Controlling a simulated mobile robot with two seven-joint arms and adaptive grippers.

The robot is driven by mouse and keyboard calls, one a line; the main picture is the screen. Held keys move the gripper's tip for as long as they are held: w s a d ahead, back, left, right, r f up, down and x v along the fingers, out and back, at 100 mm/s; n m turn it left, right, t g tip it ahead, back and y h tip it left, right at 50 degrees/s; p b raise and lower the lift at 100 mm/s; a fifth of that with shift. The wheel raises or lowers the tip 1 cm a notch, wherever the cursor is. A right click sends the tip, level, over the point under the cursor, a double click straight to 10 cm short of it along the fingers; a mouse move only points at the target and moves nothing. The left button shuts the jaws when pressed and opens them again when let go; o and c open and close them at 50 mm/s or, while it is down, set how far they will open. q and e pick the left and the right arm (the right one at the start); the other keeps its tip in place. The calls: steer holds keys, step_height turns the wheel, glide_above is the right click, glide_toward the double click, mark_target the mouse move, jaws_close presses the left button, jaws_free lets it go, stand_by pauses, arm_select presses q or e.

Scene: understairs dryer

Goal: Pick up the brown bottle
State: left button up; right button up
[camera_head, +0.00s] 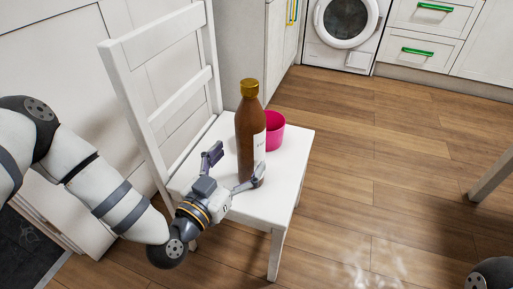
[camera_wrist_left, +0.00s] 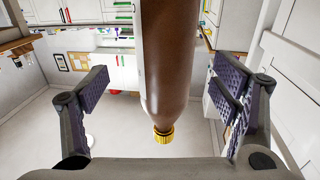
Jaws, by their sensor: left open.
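The brown bottle (camera_head: 250,135) with a gold cap stands upright on the seat of a white chair (camera_head: 225,207). My left gripper (camera_head: 236,170) is low at the near side of the bottle, with its fingers spread. In the left wrist view the bottle (camera_wrist_left: 169,60) hangs down the middle of the picture, cap toward the gripper's body. The open left fingers (camera_wrist_left: 160,100) show on either side of it, with gaps between them and the bottle. A pink cup (camera_head: 274,130) stands just behind and right of the bottle, partly hidden by it.
The chair's slatted back (camera_head: 165,80) rises to the left of the bottle. A washing machine (camera_head: 343,22) and white drawers (camera_head: 425,45) stand at the back. The wooden floor (camera_head: 390,150) is open to the right. Part of my right arm shows at the bottom right corner.

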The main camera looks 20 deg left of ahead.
mark_target(250, 139)
arm_select(q)
steer(key=w, duration=0.4)
steer(key=w+b, duration=0.1)
steer(key=w, duration=0.2)
steer(key=shift+d+r, duration=0.3)
steer(key=shift+r, duration=0.1)
jaws_close()
